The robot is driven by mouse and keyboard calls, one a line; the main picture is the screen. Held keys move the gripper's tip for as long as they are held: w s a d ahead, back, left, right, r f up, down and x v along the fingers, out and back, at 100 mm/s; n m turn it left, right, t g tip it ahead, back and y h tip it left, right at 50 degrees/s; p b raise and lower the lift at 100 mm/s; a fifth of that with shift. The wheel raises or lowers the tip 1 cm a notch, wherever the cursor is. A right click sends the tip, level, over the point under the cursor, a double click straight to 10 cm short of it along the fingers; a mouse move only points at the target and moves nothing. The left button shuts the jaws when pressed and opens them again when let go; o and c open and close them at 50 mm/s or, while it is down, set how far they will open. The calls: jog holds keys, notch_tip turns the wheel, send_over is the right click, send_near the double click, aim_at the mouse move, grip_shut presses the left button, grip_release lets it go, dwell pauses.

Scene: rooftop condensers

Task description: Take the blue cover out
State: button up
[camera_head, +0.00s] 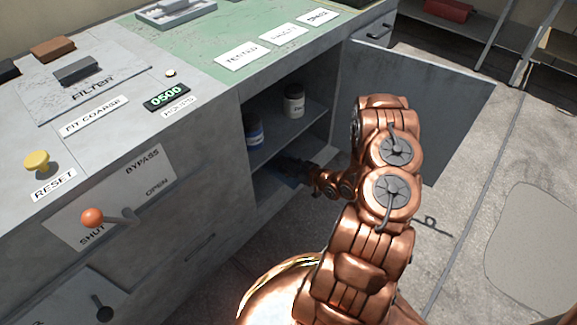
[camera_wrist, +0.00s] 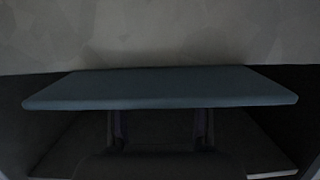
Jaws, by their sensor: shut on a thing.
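The blue cover (camera_wrist: 160,88) is a flat, dark blue slab lying across the middle of the wrist view, its broad edge toward me. In the head view it shows only as a dim blue patch (camera_head: 287,178) low in the open cabinet. My gripper (camera_wrist: 158,122) is shut on the near edge of the cover; its fingers show dark beneath it. In the head view my gripper (camera_head: 300,170) reaches into the lower compartment, mostly in shadow. Whether the cover touches the compartment floor I cannot tell.
The open cabinet (camera_head: 300,130) has a shelf with a white jar (camera_head: 293,101) and a blue-labelled can (camera_head: 254,131) above my gripper. Its grey door (camera_head: 425,110) stands open to the right, close to my arm. A lever with an orange knob (camera_head: 92,218) sticks out at the left.

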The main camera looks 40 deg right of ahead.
jog(key=shift+s+f, duration=0.15)
jog(key=shift+f, duration=0.15)
jog(key=c, duration=0.3)
jog(key=shift+r, duration=0.15)
jog(key=shift+r+p, duration=0.35)
jog(key=shift+r, duration=0.45)
jog(key=s+d+b, duration=0.1)
jog(key=s+b, duration=0.1)
jog(key=s, duration=0.3)
jog(key=s+d+b, duration=0.1)
jog(key=s+b, duration=0.1)
jog(key=s, duration=0.3)
jog(key=s+d+b, duration=0.2)
jog(key=s, duration=0.3)
jog(key=shift+s, duration=0.1)
dwell(1.3)
